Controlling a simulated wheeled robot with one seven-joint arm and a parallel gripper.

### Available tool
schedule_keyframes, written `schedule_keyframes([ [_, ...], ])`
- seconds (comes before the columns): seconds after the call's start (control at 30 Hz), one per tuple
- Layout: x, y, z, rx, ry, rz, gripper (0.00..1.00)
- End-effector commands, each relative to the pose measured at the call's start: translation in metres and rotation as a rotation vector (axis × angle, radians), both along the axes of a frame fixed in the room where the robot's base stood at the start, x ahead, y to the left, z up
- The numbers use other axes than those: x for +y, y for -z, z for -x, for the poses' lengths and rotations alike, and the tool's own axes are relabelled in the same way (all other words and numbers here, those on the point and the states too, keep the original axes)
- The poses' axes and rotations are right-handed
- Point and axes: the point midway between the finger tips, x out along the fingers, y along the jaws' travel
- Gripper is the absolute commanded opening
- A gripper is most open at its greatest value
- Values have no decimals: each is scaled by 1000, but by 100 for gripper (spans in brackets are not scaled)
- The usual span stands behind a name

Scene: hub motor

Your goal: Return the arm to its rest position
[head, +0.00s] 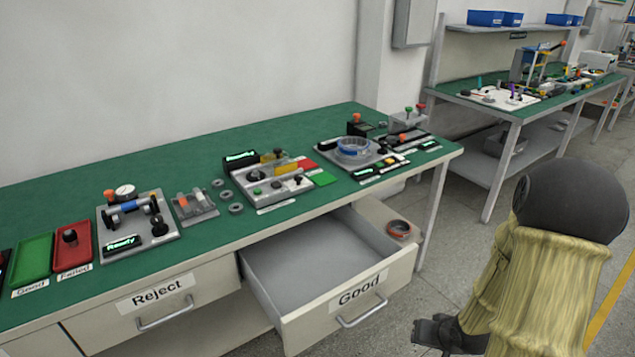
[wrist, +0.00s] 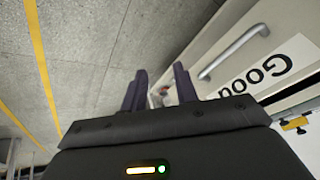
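My arm, in a yellowish sleeve (head: 545,285), is at the right of the head view, off the front of the bench. My gripper (head: 438,330) is low at the bottom edge there, right of the open "Good" drawer (head: 345,300), and partly hidden by the arm. In the wrist view, its two dark fingers (wrist: 160,75) are apart with nothing held between them. The drawer's handle and upside-down label show in that view, beyond the fingers to the right.
The green-topped bench (head: 80,205) carries several fixtures and trays. The "Good" drawer juts out, its visible floor empty. A copper-coloured ring (head: 398,228) lies on a beige surface beside it. The "Reject" drawer (head: 160,300) is closed. A second bench (head: 500,110) stands behind; grey floor lies between.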

Motion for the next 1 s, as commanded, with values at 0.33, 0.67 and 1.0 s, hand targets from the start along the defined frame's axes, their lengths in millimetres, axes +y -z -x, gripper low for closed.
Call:
schedule_keyframes([
  [0.33, 41, -77, 26, 141, -108, 212, 30],
  [0.67, 89, -118, 64, 224, -205, 190, 30],
  [1.0, 94, -170, 69, 239, -215, 180, 30],
])
